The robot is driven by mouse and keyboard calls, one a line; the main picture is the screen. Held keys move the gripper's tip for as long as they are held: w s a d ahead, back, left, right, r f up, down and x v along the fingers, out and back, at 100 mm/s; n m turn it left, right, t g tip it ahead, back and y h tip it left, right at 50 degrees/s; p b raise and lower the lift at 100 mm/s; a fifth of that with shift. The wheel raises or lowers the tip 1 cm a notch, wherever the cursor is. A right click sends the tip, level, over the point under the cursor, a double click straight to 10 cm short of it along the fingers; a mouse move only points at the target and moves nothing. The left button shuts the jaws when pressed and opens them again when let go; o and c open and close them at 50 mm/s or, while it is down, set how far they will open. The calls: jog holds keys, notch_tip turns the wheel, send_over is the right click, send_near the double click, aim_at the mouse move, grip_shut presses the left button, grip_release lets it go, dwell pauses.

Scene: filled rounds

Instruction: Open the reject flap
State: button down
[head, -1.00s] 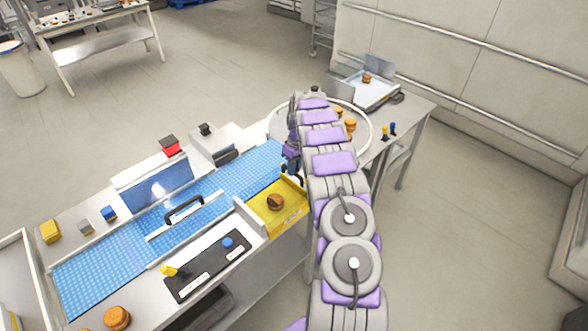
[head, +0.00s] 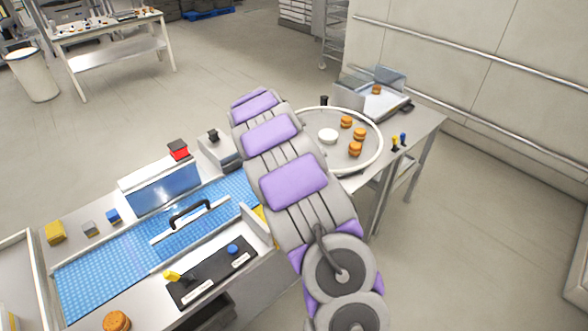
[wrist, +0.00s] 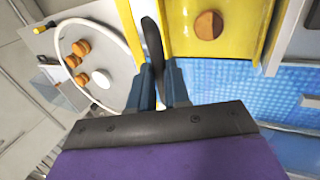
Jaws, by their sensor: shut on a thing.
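The handle stands at the edge of a yellow tray or chute (wrist: 240,12), which holds one brown filled round (wrist: 208,26). I cannot tell which panel the handle belongs to, and no flap shows clearly as open or shut. In the head view my arm hides the gripper, the handle and nearly all of the yellow part. A pale bar with a black arched handle (head: 190,211) lies across the blue belt (head: 100,272).
A round white-rimmed table (head: 345,112) holds several rounds and a white disc (head: 328,136). A control panel (head: 212,272) with a yellow lever and a blue button is at the belt's front. A scale-like tray (head: 378,100) stands behind. Open floor lies at the right.

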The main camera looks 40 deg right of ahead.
jog(key=a+r+h+b, duration=0.2)
jog(key=a+h+b, duration=0.1)
jog(key=a, duration=0.4)
jog(key=s+a+r+h+b, duration=0.1)
jog(key=a+r+h+b, duration=0.1)
jog(key=a, duration=0.5)
jog(key=shift+a+r+t+h+b, duration=0.15)
jog(key=shift+r+t+h+b, duration=0.15)
jog(key=shift+h+b, duration=0.5)
jog(key=shift+s+a+f, duration=0.1)
jog(key=shift+s+f, duration=0.05)
jog(key=c, duration=1.1)
grip_release()
jog(key=w+p+v, duration=0.1)
jog(key=p+v, duration=0.1)
jog(key=v, duration=1.5)
jog(key=shift+s+a, duration=0.2)
jog(key=shift+s, duration=0.05)
